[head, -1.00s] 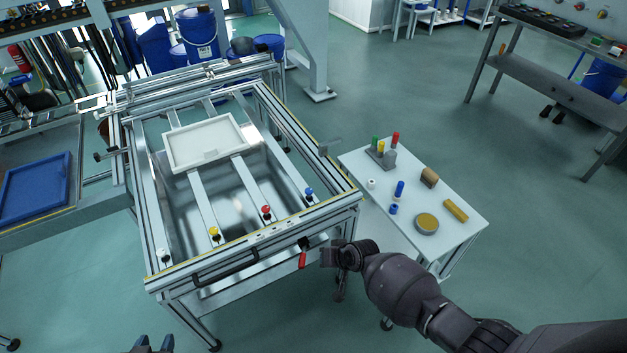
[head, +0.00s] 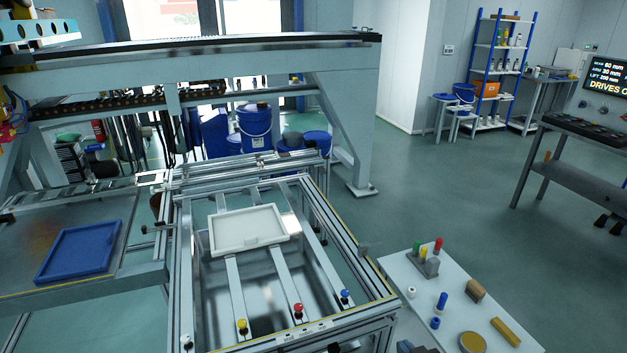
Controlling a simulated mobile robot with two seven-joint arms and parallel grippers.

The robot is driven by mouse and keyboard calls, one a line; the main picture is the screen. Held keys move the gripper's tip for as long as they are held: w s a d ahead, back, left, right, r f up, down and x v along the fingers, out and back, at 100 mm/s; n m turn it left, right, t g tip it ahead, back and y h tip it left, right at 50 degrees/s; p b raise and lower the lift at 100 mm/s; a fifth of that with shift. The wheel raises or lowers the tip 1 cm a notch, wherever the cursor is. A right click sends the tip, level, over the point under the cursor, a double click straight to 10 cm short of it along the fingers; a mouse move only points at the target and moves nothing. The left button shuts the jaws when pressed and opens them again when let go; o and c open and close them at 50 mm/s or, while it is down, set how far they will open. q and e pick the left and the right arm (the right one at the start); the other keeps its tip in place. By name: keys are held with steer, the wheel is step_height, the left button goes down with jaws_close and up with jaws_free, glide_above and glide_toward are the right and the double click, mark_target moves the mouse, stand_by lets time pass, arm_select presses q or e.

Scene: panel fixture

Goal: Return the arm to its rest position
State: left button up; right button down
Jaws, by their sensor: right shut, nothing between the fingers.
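The rest of the right arm is below the picture. My left gripper is not in view. The panel fixture (head: 186,262) is a metal frame with a white tray (head: 248,246) lying on its crossbars.
Yellow (head: 242,326), red (head: 298,311) and blue (head: 345,296) knobs stand along the fixture's front. The side table carries coloured cylinders, blocks and a round tin (head: 472,343). A blue tray (head: 78,250) lies at left. Open floor (head: 430,200) lies behind the side table.

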steer(key=s+d+f+g+h, duration=0.1)
steer(key=s+d, duration=0.3)
steer(key=s, duration=0.4)
steer(key=s+d+f+m+h, duration=0.1)
steer(key=s+d+f+h, duration=0.1)
steer(key=s, duration=0.6)
steer(key=shift+s+d+f+m+g, duration=0.35)
steer(key=shift+d+f, duration=0.35)
steer(key=shift+d, duration=0.4)
